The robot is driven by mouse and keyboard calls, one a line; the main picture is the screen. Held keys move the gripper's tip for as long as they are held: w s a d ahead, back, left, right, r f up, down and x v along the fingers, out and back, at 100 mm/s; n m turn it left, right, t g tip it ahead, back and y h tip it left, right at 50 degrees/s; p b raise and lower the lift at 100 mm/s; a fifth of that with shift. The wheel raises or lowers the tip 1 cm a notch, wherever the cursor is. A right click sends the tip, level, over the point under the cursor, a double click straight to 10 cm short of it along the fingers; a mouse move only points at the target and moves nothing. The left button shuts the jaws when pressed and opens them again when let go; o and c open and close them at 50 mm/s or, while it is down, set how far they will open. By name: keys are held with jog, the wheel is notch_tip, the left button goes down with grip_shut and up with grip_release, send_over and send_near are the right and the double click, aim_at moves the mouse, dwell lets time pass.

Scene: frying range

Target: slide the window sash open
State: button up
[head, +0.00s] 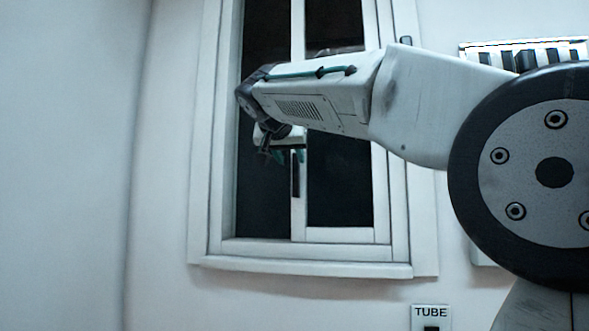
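The window (216,150) is set in the wall, with a white frame and dark panes. A white sash (340,235) fills its right part, and a dark pane shows to the left of the sash's left stile. A dark upright handle (295,174) sits on that stile. My gripper (272,156) is in front of the window, just left of and above the handle's visible part. Its fingers are small and dark here, so I cannot tell if they are open or touching the handle. My arm hides the upper middle of the sash.
A sill (300,268) runs below the window. A small plate labelled TUBE (431,316) is on the wall at the lower right. A panel with dark and white stripes (520,56) is partly hidden behind my arm. The wall at left is bare.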

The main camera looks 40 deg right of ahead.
aim_at(295, 168)
jog(key=x, duration=0.6)
jog(key=shift+f, duration=0.1)
grip_shut()
